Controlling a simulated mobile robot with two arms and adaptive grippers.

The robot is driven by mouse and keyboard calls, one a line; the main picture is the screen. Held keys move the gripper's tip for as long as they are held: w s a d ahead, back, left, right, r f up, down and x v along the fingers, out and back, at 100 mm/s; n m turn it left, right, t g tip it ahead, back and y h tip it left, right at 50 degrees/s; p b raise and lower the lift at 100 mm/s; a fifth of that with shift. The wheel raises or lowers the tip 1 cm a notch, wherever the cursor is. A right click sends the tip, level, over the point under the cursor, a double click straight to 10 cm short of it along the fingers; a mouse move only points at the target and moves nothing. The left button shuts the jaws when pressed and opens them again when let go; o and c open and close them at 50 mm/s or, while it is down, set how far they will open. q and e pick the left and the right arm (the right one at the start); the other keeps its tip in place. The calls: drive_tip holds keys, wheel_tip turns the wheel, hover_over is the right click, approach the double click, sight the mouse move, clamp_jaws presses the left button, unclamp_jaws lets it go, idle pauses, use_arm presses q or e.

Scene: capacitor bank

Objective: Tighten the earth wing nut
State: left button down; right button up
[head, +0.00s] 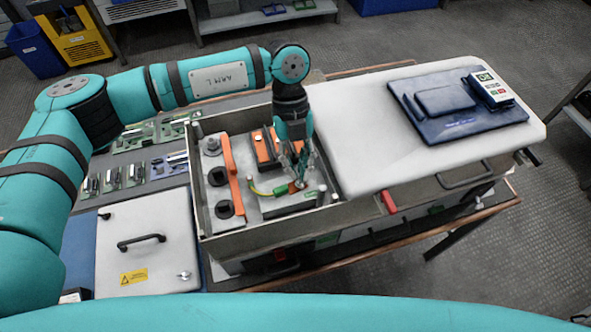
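My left gripper (299,172) reaches down from above into the open grey cabinet (262,239). Its fingertips are low, at the end of a green-and-yellow earth cable (263,192). The wing nut itself is hidden by the fingers or too small to make out. I cannot tell whether the fingers are closed on it or only around it. My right gripper is out of view.
Inside the cabinet stand an orange bar (231,172), dark round terminals (224,209) and orange-and-black parts (265,146). A white lid (345,120) bearing a blue mat (450,130) lies at right. A panel with a black handle (141,241) lies front left.

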use_arm(q)
drive_tip(key=m+b, duration=0.2)
drive_tip(key=shift+w+d+f+y+b, duration=0.1)
drive_tip(key=shift+d+f+y+b, duration=0.05)
drive_tip(key=shift+d+y+b, duration=0.2)
drive_tip(key=shift+d+r+m+y+b, duration=0.15)
drive_tip(key=shift+m+y+b, duration=0.15)
drive_tip(key=shift+m+b, duration=0.3)
drive_tip(key=shift+r+m+y+b, duration=0.1)
drive_tip(key=shift+m+y+b, duration=0.15)
drive_tip(key=shift+m+b, duration=0.35)
drive_tip(key=shift+r, duration=0.1)
drive_tip(key=c, duration=1.8)
unclamp_jaws()
drive_tip(key=v, duration=1.2)
